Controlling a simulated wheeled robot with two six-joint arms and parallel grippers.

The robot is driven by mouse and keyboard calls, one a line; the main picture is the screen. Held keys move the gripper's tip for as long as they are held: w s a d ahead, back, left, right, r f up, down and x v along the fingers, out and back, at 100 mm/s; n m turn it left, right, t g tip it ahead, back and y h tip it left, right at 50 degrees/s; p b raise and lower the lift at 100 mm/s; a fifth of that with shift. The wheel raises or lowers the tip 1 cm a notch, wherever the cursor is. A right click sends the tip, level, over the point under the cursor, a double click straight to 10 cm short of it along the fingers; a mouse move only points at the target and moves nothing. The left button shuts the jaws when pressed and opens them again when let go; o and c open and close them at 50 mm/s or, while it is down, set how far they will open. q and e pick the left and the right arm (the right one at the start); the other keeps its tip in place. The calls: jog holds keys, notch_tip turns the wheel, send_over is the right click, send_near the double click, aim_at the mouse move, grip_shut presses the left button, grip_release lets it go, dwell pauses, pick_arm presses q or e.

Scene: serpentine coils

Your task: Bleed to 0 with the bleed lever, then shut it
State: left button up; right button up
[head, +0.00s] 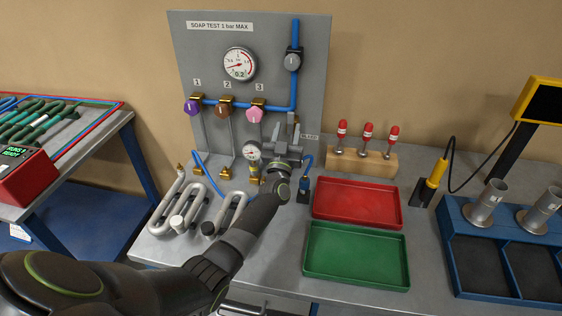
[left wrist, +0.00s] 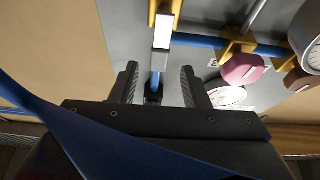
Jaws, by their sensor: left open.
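The bleed label (head: 309,136) is partly visible at the panel's lower right. My left gripper (head: 291,132) is in front of the panel there, below the blue pipe's bend, and covers much of the bleed fitting. In the left wrist view my left gripper (left wrist: 158,80) is open. A narrow blue piece with a dark end (left wrist: 157,84), probably the bleed lever, shows between its fingers; I cannot tell whether they touch it. My right gripper is out of view.
Purple (head: 192,107), brown (head: 222,109) and pink (head: 255,114) knobs sit left of my gripper, with a small gauge (head: 252,152) below. A grey knob (head: 291,62) is above. Red (head: 340,218) and green (head: 330,278) trays and red-topped tools (head: 368,132) stand to the right.

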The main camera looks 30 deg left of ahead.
pick_arm(q)
jog(key=b+v, duration=0.1)
jog(key=v, duration=0.9)
jog(key=shift+s+f, duration=0.15)
jog(key=shift+f, duration=0.05)
